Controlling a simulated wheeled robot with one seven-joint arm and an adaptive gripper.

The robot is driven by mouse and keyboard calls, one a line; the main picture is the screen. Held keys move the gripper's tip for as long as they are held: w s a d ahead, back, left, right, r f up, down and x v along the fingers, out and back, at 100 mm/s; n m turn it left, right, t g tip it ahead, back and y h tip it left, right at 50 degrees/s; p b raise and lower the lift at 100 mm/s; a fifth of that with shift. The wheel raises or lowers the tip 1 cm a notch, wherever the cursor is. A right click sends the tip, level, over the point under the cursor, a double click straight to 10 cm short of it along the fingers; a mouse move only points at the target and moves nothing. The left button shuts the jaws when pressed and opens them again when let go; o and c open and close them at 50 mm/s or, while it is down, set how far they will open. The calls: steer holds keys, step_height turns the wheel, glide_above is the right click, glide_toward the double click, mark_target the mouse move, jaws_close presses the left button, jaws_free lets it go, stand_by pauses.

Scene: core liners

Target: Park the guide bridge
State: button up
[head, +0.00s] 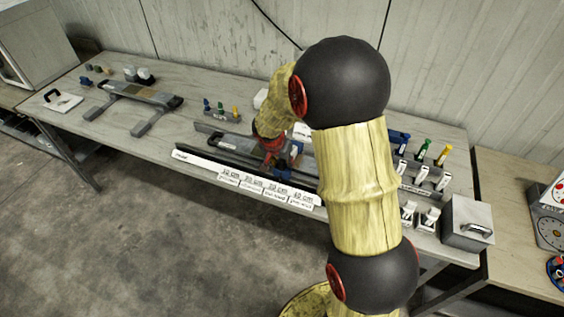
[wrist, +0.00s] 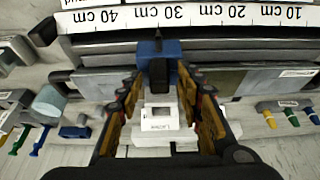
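A grey bar with dark ends rests on two splayed feet, like a bridge (head: 137,94), at the left of the bench in the head view. A second long grey bar (head: 229,142) lies by the dark trough at the middle; it also shows in the wrist view (wrist: 224,82). I cannot tell for certain which is the guide bridge. My gripper (wrist: 160,78) is above the trough, around a blue block (wrist: 146,48) with a black knob (wrist: 159,76). Gaps show between the fingers and the knob. The arm hides part of the trough in the head view.
A white ruler strip (wrist: 210,14) with centimetre marks runs along the trough's front. Coloured pegs (head: 236,111) stand behind it. More pegs (head: 443,154) and a grey lidded box (head: 466,222) are at the right. A white handled plate (head: 62,101) lies far left.

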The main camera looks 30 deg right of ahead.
steer(key=shift+c, duration=0.2)
jaws_close()
stand_by(0.3)
stand_by(0.4)
